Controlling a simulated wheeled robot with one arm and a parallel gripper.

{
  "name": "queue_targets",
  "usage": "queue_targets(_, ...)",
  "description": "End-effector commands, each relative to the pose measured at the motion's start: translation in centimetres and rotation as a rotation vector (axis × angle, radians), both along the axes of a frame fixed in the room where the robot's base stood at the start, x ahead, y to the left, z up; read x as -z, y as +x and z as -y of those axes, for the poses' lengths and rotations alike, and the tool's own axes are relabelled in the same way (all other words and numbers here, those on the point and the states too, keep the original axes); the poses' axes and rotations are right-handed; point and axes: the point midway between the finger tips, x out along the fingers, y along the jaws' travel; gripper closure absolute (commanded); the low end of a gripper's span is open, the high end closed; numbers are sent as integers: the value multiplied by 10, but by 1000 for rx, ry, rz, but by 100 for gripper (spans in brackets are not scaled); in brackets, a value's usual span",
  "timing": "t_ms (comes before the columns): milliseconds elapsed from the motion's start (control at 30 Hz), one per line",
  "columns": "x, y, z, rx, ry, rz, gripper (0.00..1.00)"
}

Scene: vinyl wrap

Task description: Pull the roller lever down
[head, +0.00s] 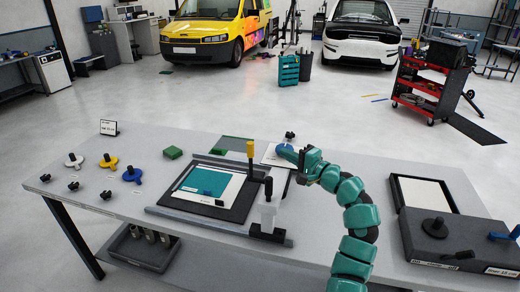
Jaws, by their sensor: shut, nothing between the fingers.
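An upright lever with a yellow handle (250,152) stands at the back right of a dark flat press frame (225,206) on the table. A shorter black upright lever (268,188) stands at the frame's right front, just behind a pale translucent block (267,214). Both look upright. I cannot tell for certain which is the roller lever. My gripper (302,166) is shut and empty, to the right of both levers and apart from them. Its fingers are small and partly hidden by my wrist.
A white sheet with a teal panel (207,182) lies on the frame. A grey box with a black knob (435,228) and a white-lined tray (424,193) are at right.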

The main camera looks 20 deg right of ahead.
Motion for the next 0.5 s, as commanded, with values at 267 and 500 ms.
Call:
queue_targets(267, 0, 0, 0, 0, 22, -12, 100)
queue_targets(500, -1, 5, -3, -2, 22, -12, 100)
